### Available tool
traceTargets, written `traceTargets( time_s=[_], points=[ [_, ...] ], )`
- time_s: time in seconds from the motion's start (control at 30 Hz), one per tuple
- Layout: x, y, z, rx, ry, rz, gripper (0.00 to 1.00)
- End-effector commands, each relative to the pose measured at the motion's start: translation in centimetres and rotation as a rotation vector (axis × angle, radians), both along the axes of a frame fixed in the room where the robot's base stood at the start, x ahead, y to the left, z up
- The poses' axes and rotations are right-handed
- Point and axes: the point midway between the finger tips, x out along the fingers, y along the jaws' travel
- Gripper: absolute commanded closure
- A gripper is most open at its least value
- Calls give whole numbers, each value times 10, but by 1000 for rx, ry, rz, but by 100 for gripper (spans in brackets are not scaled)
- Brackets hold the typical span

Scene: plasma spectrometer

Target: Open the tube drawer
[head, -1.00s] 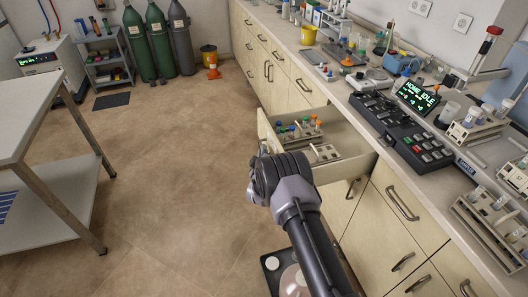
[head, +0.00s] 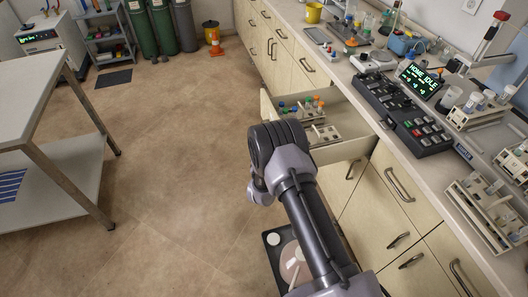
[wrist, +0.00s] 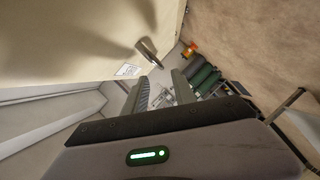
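The tube drawer (head: 345,151) is pulled well out from the bench in the head view. Racks with colour-capped tubes (head: 315,106) stand inside it. My arm covers part of its front in that view. In the wrist view, a pale drawer front (wrist: 75,40) with a small white label fills the upper left, and its metal handle (wrist: 150,52) sticks out just beyond my fingertips. My gripper (wrist: 160,90) is open, its two fingers apart with nothing between them. The handle looks apart from the fingers. The fingertips are hidden in the head view.
Closed cabinets (head: 385,205) run below the bench, which carries a control console (head: 405,115) and tube racks. A white table (head: 25,95) stands at the left. The floor between is clear.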

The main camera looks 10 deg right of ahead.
Motion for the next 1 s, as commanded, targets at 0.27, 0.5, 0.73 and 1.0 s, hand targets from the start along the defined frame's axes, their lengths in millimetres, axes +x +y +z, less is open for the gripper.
traceTargets(
  time_s=[0.27, 0.5, 0.73, 1.0],
  points=[
    [-66, 10, 16, 0, 3, 2, 68],
    [-86, 12, 19, 0, 1, -1, 68],
    [-86, 12, 18, 1, 0, 0, 68],
    [-75, 9, 40, 73, 8, -27, 68]
  ],
)
